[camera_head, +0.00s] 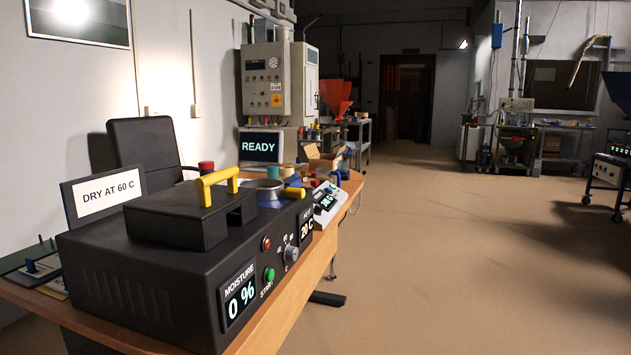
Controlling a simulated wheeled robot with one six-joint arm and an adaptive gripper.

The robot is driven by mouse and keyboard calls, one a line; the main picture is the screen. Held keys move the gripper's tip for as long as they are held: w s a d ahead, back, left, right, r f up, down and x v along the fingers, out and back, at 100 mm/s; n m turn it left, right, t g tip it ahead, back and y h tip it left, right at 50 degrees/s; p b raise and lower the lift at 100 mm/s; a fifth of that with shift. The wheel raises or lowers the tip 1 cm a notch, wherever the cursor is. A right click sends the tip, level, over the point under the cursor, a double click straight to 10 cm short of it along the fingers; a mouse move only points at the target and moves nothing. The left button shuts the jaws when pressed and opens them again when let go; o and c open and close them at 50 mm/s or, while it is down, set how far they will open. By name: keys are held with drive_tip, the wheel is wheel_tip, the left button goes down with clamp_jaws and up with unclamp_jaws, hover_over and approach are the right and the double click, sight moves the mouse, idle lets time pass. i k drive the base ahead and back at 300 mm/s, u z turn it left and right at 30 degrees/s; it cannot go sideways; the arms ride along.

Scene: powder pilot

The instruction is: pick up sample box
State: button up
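No thing is marked as the sample box. A small open cardboard box (322,162) stands toward the far end of the wooden desk (288,318), partly hidden by nearer items. I cannot tell whether it is the sample box. My gripper is not in view, so its state and distance from the box are not shown.
A black moisture analyser (150,270) with a yellow-handled lid fills the near desk. A scale (328,203), a "DRY AT 60 C" sign (104,196) and a "READY" screen (259,146) stand around it. A black chair (145,155) is behind. The floor (450,240) to the right is clear.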

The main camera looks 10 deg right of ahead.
sight(294, 181)
drive_tip(key=z, duration=0.5)
drive_tip(key=i, duration=1.6)
drive_tip(key=z, duration=0.15)
